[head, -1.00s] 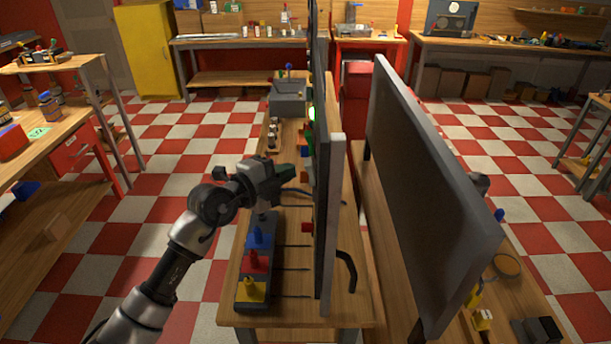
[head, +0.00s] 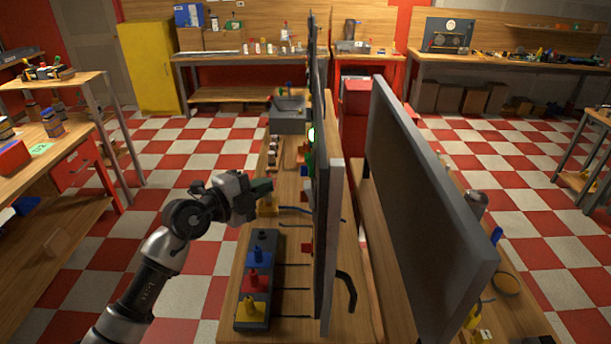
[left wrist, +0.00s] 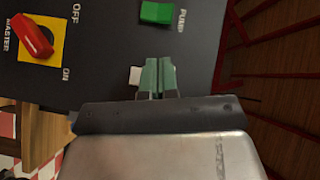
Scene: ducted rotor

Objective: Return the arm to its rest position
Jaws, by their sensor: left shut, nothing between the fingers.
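My left arm (head: 160,245) reaches in from the lower left in the head view. Its gripper (head: 263,187) has green fingertips, is shut and empty, and is held over the bench left of the upright dark panel (head: 322,220). In the left wrist view the shut fingers (left wrist: 157,77) point at a dark panel face (left wrist: 100,60). That face has a red MASTER switch (left wrist: 32,36) on a yellow plate, between OFF and ON labels, and a green PUMP switch (left wrist: 155,12). My right gripper is not in view.
A dark block with blue, red and yellow pieces (head: 257,280) lies on the bench below the gripper. A grey box (head: 288,115) stands farther back. A second large panel (head: 420,190) stands to the right. Checkered floor (head: 205,255) is open left of the bench.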

